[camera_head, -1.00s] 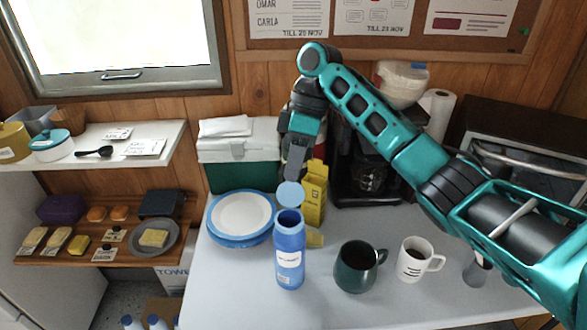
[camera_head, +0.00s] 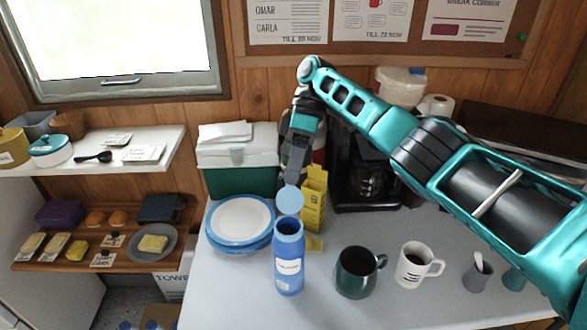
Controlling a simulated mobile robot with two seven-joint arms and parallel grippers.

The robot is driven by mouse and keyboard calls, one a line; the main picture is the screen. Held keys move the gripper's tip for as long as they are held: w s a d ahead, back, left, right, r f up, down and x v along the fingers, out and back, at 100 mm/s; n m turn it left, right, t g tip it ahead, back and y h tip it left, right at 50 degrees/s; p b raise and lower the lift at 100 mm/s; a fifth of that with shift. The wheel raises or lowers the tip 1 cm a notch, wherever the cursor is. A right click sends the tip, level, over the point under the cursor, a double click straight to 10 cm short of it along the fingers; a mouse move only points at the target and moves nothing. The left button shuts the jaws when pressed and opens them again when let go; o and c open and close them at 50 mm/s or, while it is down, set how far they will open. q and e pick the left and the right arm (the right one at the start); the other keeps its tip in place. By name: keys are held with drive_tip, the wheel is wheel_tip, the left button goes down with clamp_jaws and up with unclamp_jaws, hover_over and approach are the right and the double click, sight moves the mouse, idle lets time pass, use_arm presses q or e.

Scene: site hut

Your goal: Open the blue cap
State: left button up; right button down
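The blue bottle (camera_head: 288,265) with a white label stands upright on the light grey table, its round mouth facing up. The blue cap (camera_head: 289,201) is a light blue disc, raised just above and behind the bottle's rim, its flat face toward me. I cannot tell whether a hinge joins it to the bottle. My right gripper (camera_head: 292,180) points down from above, its tips at the cap's upper edge and partly hidden by it. I cannot tell whether its fingers are open or grip the cap. My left gripper is not in view.
Blue-rimmed plates (camera_head: 240,225) lie left of the bottle, and a yellow carton (camera_head: 314,200) stands behind it. A dark green mug (camera_head: 354,273) and a white mug (camera_head: 412,266) stand to the right. The table's front is clear.

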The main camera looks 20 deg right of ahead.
drive_tip(key=shift+f, duration=0.1)
idle(0.3)
drive_tip(key=c, duration=1.3)
unclamp_jaws()
drive_tip(key=shift+w+r, duration=0.1)
drive_tip(key=shift+r, duration=0.1)
